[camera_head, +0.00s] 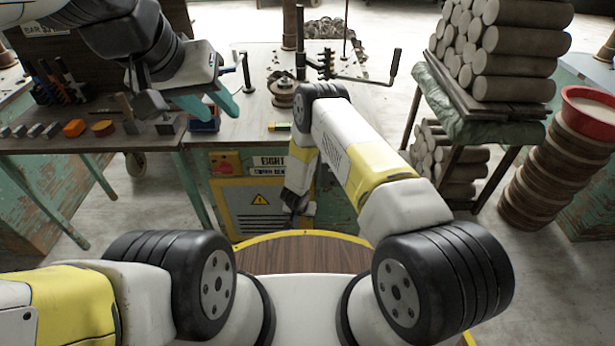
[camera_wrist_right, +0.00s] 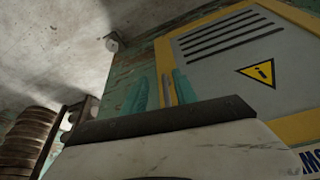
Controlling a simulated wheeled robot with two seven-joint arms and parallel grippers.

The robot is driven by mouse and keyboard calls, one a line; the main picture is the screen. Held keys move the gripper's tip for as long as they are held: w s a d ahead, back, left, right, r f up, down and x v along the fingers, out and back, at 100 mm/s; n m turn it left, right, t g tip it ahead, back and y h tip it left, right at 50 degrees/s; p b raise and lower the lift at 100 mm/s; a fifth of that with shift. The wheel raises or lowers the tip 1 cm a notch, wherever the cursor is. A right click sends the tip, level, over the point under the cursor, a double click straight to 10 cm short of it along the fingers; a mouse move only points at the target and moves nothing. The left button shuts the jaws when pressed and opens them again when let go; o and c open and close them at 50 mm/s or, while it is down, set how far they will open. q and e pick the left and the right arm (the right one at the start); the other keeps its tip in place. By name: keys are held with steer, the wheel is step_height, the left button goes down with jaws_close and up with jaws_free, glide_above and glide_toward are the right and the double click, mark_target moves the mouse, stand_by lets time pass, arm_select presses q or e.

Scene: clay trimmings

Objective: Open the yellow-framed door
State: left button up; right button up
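The yellow-framed door (camera_head: 237,212) is a grey panel with a warning triangle, low on the front of the worn green bench. It looks closed. In the right wrist view the door (camera_wrist_right: 215,65) fills the upper right, with dark vent slots. My right gripper (camera_head: 296,208) is at the door's right side in the head view, its fingers mostly hidden. In the right wrist view its teal fingers (camera_wrist_right: 161,92) stand apart, with a thin grey bar (camera_wrist_right: 167,90) showing between them; contact cannot be told. My left gripper (camera_head: 218,109) is open and empty above the bench's left side.
A black crank (camera_head: 370,80) and a round wooden piece (camera_head: 283,92) stand on the bench top (camera_head: 250,60). Stacked clay cylinders (camera_head: 515,50) on a rack and a red-topped stack (camera_head: 590,108) are at right. Tools lie on the left table (camera_head: 90,143).

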steer(key=w, duration=0.2)
steer(key=w+d, duration=0.1)
steer(key=w, duration=0.4)
steer(key=shift+w+d, duration=0.25)
steer(key=shift+w+f, duration=0.3)
steer(key=shift+f, duration=0.25)
jaws_close()
stand_by(0.8)
